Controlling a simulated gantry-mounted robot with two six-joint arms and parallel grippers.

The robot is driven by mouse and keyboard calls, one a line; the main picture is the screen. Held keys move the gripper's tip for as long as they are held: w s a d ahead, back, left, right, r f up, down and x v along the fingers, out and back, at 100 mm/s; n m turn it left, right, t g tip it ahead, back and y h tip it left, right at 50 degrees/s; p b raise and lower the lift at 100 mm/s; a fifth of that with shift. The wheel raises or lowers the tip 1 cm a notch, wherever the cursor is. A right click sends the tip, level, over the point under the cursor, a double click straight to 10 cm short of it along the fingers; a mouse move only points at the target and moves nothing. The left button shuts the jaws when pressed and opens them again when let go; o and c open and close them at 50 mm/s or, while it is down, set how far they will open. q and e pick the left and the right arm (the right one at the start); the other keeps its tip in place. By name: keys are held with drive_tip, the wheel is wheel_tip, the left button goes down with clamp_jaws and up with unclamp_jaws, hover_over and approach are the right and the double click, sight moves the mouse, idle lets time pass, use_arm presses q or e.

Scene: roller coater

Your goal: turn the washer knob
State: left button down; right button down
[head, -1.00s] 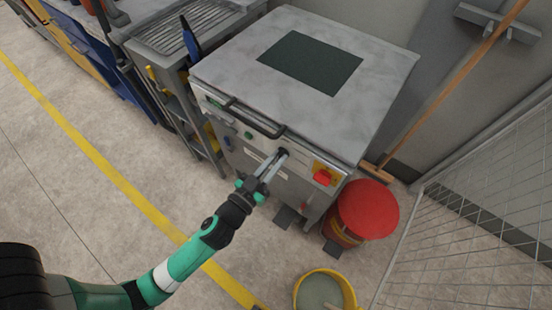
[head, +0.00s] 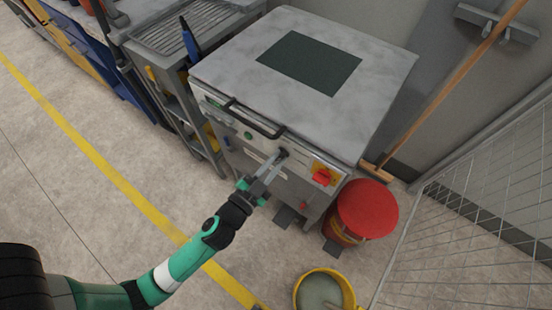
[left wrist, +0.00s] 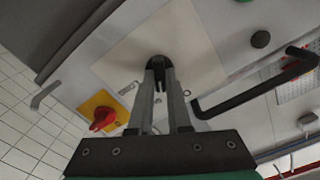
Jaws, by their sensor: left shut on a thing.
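The grey machine (head: 222,75) stands in the middle of the head view, its front panel facing my left arm. A small black knob (left wrist: 159,64) sits on a pale plate of that panel in the left wrist view. My left gripper (head: 281,156) reaches the panel from the front, below the black handle bar. In the left wrist view its fingertips (left wrist: 160,79) are closed on the knob, one on either side. The fingers partly hide the knob, and I cannot read its pointer. My right gripper is not in view.
A red switch on a yellow plate (head: 322,177) is right of the knob in the head view. A black handle bar (head: 254,120) juts out close by. A red drum (head: 367,208), a yellow bucket (head: 320,290) and a mesh fence (head: 470,230) stand to the right. Floor at left is clear.

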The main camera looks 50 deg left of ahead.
use_arm(q)
drive_tip(key=shift+m, duration=1.3)
drive_tip(key=c, duration=0.9)
unclamp_jaws()
drive_tip(key=shift+o, duration=0.2)
drive_tip(key=b+v, duration=0.3)
drive_tip(key=v, duration=0.8)
drive_tip(key=shift+s+b, duration=0.3)
